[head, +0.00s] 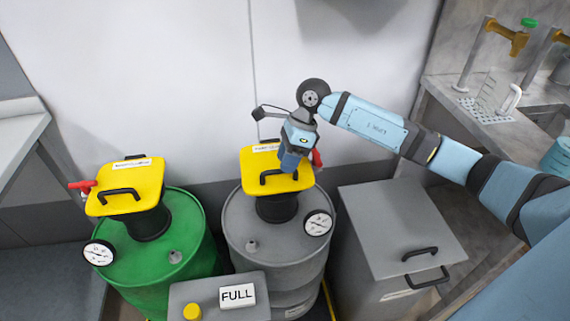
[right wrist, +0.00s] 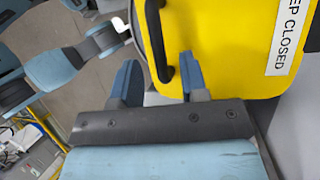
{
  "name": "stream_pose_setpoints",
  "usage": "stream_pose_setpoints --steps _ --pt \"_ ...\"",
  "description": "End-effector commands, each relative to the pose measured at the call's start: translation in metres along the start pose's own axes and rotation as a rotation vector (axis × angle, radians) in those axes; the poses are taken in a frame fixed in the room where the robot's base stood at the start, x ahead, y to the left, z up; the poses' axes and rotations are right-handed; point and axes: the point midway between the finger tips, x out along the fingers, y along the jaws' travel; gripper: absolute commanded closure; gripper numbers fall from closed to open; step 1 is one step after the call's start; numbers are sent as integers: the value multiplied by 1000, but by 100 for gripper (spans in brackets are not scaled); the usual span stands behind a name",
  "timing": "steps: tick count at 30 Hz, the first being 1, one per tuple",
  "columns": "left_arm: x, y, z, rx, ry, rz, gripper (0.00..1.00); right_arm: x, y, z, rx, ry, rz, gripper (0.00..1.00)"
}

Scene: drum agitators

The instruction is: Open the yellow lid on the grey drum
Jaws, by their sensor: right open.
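The grey drum (head: 235,225) stands in the middle of the head view. Its yellow lid (head: 260,168) lies flat over the black neck (head: 277,208) and looks closed. A black handle (head: 279,175) is on the lid's front part. My right gripper (head: 291,160) is over the lid beside the handle and hides part of the lid. In the right wrist view the two blue fingers (right wrist: 160,75) are apart. The handle (right wrist: 158,40) appears between them in the picture, with the yellow lid (right wrist: 220,45) behind; contact cannot be told. My left gripper is not in view.
A green drum (head: 190,220) with its own yellow lid (head: 125,187) stands to the left. A grey lidded bin (head: 385,225) stands to the right. A wall is close behind.

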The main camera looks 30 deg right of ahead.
Motion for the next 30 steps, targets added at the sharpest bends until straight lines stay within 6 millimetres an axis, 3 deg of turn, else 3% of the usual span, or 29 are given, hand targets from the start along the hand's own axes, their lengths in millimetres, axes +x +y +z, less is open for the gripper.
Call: stream_pose_setpoints --steps 4,14,19,20,30 --pt "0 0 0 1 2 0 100 13 0 0 -1 0 1 60" --pt "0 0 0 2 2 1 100 16 0 0 0 0 0 60" --pt "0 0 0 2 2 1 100 16 0 0 0 0 0 97" --pt "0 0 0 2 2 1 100 16 0 0 0 0 0 100" --pt "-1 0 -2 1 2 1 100 12 0 2 7 -1 18 100"
